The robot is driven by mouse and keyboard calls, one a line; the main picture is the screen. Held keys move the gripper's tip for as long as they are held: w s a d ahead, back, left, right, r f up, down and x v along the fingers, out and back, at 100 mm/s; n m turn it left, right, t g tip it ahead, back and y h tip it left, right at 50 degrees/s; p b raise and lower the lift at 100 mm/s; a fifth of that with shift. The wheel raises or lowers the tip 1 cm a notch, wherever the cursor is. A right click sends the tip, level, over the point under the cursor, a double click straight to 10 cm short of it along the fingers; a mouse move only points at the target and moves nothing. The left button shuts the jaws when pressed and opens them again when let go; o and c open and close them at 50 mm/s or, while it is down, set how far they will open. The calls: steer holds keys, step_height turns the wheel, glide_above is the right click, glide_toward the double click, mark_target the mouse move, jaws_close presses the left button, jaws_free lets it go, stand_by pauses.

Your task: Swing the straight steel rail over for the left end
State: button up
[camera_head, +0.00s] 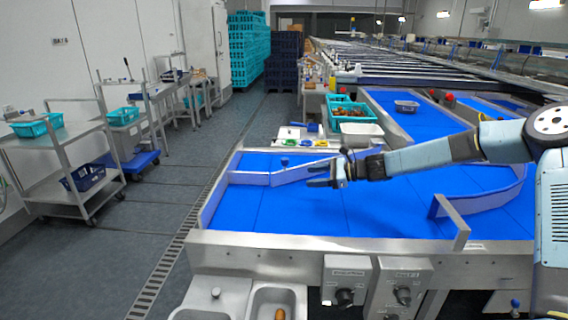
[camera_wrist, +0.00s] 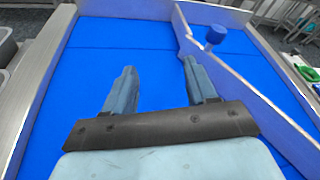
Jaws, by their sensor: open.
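The straight steel rail (camera_head: 303,171) stands on edge on the blue belt, running obliquely toward the back wall. It also shows in the wrist view (camera_wrist: 256,92), right of my gripper. A blue knob (camera_head: 284,161) shows near its left part; in the wrist view the knob (camera_wrist: 215,36) stands beyond my right finger. My gripper (camera_head: 322,179) is open and empty above the belt, in front of the rail. In the wrist view the fingers (camera_wrist: 160,85) are apart with only bare belt between them. Whether the right finger touches the rail I cannot tell.
A short rail (camera_head: 248,178) meets the straight rail's left end. A curved rail (camera_head: 485,202) stands at the belt's right. The blue belt (camera_head: 290,215) is bare in front, inside a steel frame (camera_head: 260,242). Teal crates (camera_head: 350,112) and a white tray (camera_head: 361,134) stand behind.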

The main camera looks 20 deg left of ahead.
mark_target(285, 161)
steer(key=w+f+m+t+y, duration=0.1)
steer(key=w+m+t+y, duration=0.2)
steer(key=w+m, duration=0.35)
steer(key=shift+n, duration=0.35)
steer(key=a, duration=0.4)
steer(key=w+a, duration=0.1)
steer(key=a, duration=0.4)
steer(key=w+a, duration=0.1)
steer(key=a, duration=0.3)
steer(key=shift+w+a, duration=0.15)
steer(key=shift+a, duration=0.1)
jaws_close()
